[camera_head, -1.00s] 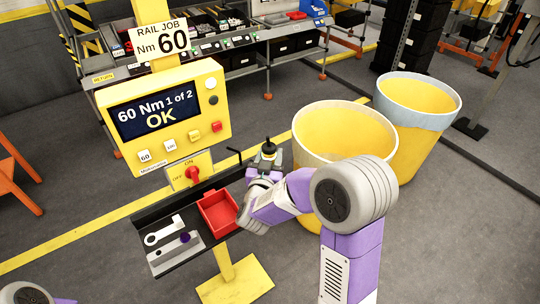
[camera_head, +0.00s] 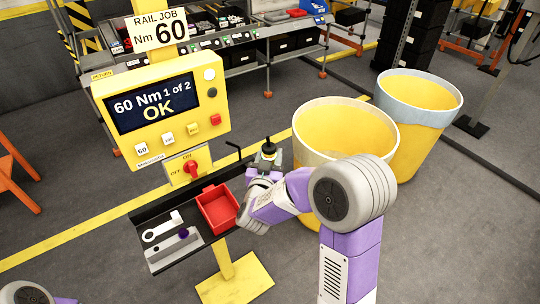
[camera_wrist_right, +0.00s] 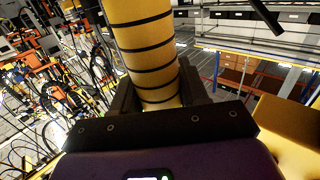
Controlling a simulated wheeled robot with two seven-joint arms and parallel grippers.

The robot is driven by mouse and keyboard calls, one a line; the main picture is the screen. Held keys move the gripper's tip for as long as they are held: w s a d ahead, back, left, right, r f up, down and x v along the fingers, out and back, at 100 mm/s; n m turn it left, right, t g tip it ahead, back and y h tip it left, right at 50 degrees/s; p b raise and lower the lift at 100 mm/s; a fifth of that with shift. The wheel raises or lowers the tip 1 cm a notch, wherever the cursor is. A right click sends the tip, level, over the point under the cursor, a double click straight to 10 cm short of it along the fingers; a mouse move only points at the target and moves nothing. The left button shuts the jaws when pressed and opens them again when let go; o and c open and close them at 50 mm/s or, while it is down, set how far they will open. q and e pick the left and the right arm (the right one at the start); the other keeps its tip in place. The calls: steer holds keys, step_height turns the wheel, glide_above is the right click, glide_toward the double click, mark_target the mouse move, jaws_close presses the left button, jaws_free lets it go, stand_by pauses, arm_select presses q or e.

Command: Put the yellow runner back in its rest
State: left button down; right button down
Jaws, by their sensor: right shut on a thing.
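The yellow runner (camera_wrist_right: 150,55) is a thick yellow cylinder with black rings in the right wrist view. My right gripper (camera_wrist_right: 158,92) is shut around it, one dark finger on each side. In the head view, a dark, round-topped end of the runner (camera_head: 268,148) stands up above my right gripper (camera_head: 266,166), beside the yellow panel stand and in front of the near bin. Its lower part is hidden by my wrist. I cannot clearly make out the rest; a dark bent rod (camera_head: 234,148) shows just left of the runner. My left gripper is out of view.
The yellow panel (camera_head: 160,105) reads "60 Nm 1 of 2 OK". Below it, a black shelf (camera_head: 150,215) holds a red tray (camera_head: 217,212), a wrench (camera_head: 162,228) and a grey block. Two yellow bins (camera_head: 345,125) (camera_head: 418,95) stand behind my right arm.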

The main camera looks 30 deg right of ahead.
steer(key=shift+f, duration=0.2)
steer(key=c, duration=0.5)
jaws_free()
steer(key=shift+s+f, duration=0.1)
steer(key=shift+f, duration=0.05)
steer(key=v, duration=0.7)
steer(key=shift+s+a, duration=0.15)
steer(key=shift+a, duration=0.05)
